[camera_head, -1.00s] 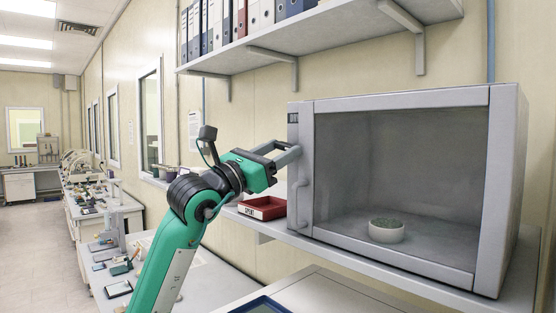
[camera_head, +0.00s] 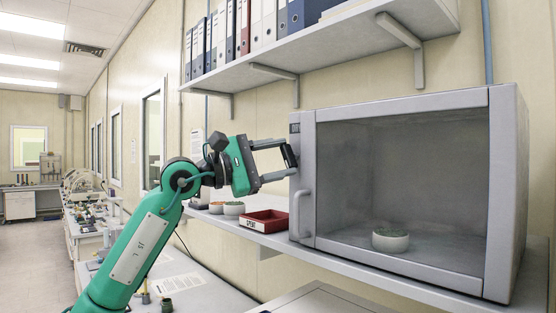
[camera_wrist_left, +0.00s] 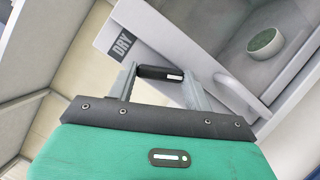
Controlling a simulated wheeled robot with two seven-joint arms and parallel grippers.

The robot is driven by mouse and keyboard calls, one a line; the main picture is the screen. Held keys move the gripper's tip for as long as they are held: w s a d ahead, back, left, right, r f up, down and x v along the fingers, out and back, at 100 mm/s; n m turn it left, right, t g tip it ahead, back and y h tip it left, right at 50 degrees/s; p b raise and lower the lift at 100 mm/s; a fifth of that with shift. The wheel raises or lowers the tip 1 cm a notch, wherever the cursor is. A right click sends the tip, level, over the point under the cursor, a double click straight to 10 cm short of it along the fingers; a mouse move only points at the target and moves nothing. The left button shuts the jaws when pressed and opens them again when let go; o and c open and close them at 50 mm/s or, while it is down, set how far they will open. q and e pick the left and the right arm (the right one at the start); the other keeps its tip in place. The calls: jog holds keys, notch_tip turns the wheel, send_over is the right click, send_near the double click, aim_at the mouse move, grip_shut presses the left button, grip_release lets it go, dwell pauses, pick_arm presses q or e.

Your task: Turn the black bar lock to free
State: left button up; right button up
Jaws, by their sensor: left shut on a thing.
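The black bar lock (camera_head: 290,156) is on the left side of the grey glass-fronted cabinet (camera_head: 402,103), below its small dark label. It looks near upright in the head view, with a slight tilt. My left gripper (camera_head: 288,157) reaches it from the left, one finger above the other. In the left wrist view the bar (camera_wrist_left: 160,73) lies between the two fingertips of the left gripper (camera_wrist_left: 162,82), which are shut on its ends. The fingers partly hide the bar's ends. My right gripper is out of view.
The cabinet's door handle (camera_head: 301,214) is just below the gripper. A white bowl of green material (camera_head: 390,241) stands inside behind glass. A red tray (camera_head: 265,221) and two small bowls sit on the shelf to the left. A binder shelf (camera_head: 330,40) hangs above.

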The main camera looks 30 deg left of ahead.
pick_arm(q)
jog(key=m, duration=0.2)
jog(key=m+g, duration=0.1)
jog(key=shift+r+m+p, duration=0.25)
jog(key=shift+m+p, duration=0.05)
jog(key=shift+p, duration=0.1)
jog(key=shift+m+g+y, duration=0.3)
jog(key=shift+m+g, duration=0.1)
jog(key=shift+m, duration=0.4)
jog(key=shift+f+m, duration=0.1)
jog(key=shift+m, duration=0.2)
jog(key=o, duration=1)
